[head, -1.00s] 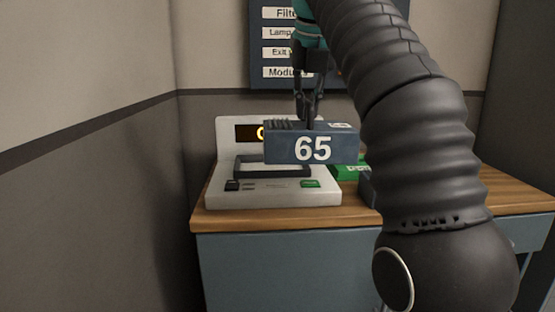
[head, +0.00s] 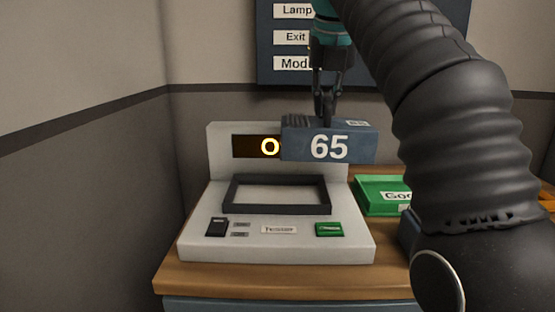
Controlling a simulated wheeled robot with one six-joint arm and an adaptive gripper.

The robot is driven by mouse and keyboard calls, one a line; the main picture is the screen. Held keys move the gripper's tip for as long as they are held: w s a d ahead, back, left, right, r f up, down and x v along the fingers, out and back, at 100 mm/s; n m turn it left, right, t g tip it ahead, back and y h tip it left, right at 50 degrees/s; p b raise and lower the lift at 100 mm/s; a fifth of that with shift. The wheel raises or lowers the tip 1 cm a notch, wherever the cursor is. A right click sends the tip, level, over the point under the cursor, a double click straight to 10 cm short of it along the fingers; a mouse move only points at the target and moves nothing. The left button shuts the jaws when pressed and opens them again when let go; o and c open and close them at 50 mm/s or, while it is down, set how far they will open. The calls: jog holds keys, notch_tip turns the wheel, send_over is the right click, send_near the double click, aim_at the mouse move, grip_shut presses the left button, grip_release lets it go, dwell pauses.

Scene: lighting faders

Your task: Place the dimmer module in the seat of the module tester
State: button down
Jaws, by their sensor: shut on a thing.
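The dimmer module (head: 300,147) is a blue block with a white "65" on its front. My gripper (head: 326,118) is shut on its top and holds it up in the air, in front of the right part of the tester's display. The module tester (head: 195,240) is a light grey unit on the wooden bench. Its seat (head: 233,192) is a black rectangular frame and looks empty. In the picture the module appears above and to the right of the seat. The lit display (head: 243,146) is partly hidden by the module.
A green tray (head: 372,200) with a partly hidden label stands right of the tester. The tester's front has a black switch (head: 216,227) and a green button (head: 329,229). A blue sign board (head: 268,40) hangs behind. My arm hides the bench's right side.

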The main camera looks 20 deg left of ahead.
jog(key=s+a+f, duration=0.2)
jog(key=a+f, duration=0.7)
jog(key=shift+f, duration=0.15)
dwell(0.4)
jog(key=c, duration=1.5)
grip_release()
jog(key=shift+f, duration=0.1)
jog(key=o, duration=0.3)
jog(key=shift+s, duration=0.1)
jog(key=v, duration=1.2)
